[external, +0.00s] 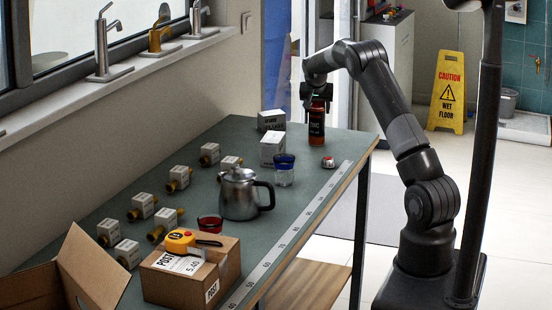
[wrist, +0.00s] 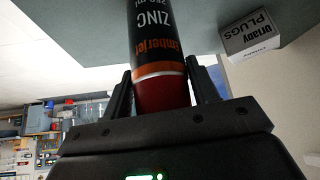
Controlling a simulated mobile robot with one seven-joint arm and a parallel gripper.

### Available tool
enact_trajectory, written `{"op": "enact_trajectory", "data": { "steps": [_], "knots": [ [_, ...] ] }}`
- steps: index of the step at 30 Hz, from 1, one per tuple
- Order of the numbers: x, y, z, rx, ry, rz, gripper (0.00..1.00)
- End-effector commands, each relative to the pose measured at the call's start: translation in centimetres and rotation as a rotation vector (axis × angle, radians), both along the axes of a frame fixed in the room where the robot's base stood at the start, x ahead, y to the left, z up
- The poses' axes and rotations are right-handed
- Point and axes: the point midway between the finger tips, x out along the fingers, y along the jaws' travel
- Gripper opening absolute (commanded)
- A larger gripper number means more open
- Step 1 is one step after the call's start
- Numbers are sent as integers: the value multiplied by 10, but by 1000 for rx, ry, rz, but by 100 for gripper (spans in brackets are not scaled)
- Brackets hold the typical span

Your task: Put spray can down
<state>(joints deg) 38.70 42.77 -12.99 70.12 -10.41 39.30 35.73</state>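The spray can (external: 316,121) is dark with an orange-brown band and a red top, and it is upright at the far right end of the green workbench (external: 225,143). Its base is at or just above the bench top; I cannot tell whether it touches. My gripper (external: 317,97) is above it, with its fingers around the can's top. In the wrist view the spray can (wrist: 158,50) appears upside down, between the two fingers of my gripper (wrist: 160,88), which look closed on its red top. The label reads ZINC.
White boxes (external: 272,150) stand left of the can; the plugs box (wrist: 250,36) shows in the wrist view. A glass with a blue rim (external: 284,172), a small red-topped item (external: 328,162) and a metal kettle (external: 239,195) are nearer. The bench edge with a ruler strip is close on the right.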

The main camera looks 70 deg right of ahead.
Motion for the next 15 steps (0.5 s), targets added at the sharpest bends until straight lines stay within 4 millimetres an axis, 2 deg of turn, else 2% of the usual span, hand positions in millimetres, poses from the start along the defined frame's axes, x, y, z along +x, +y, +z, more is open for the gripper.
{"op": "enact_trajectory", "data": {
  "steps": [1,6,15],
  "knots": [
    [0,0,0,0,0,0,58],
    [0,0,0,0,0,0,72],
    [0,0,3,0,0,0,73]
  ]
}}
